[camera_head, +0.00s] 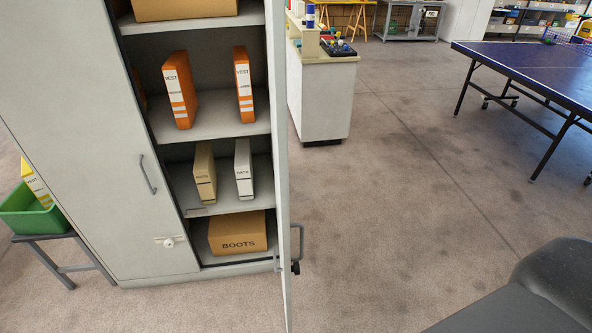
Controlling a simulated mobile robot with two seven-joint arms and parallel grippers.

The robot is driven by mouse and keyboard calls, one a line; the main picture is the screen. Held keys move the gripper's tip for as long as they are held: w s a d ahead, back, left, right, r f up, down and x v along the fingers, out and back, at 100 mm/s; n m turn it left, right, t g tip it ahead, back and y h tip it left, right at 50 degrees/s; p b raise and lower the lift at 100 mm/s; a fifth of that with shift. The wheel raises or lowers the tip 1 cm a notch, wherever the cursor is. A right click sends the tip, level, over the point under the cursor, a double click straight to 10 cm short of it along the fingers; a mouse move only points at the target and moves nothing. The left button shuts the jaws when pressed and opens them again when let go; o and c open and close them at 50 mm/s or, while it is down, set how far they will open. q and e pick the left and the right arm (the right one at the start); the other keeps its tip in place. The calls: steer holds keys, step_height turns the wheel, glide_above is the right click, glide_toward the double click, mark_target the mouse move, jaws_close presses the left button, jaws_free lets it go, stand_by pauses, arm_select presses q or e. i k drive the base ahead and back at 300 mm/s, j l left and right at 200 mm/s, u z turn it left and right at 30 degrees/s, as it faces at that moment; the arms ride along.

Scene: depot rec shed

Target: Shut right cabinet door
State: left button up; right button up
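A tall grey metal cabinet (75,130) stands at the left in the head view. Its left door (110,170) is shut, with a curved handle (148,175) and a white round knob below it. Its right door (281,130) stands open, seen almost edge-on and swung out toward me. The right door's handle (299,243) shows on its right side, with a dark knob (295,267) near it. The open half shows shelves with orange vest boxes, beige and white boxes, and a cardboard box marked BOOTS (238,232). Neither gripper is in view.
A blue table tennis table (535,75) stands at the upper right. A white counter (325,100) with small items stands behind the open door. A green bin (30,212) sits on a small stand left of the cabinet. The floor right of the door is clear.

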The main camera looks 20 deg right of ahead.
mark_target(275, 10)
steer(key=i+l, duration=0.1)
steer(key=l, duration=0.35)
steer(key=i+l, duration=0.1)
steer(key=l, duration=0.35)
steer(key=i+l, duration=0.15)
steer(key=i+l+u, duration=0.1)
steer(key=l, duration=0.25)
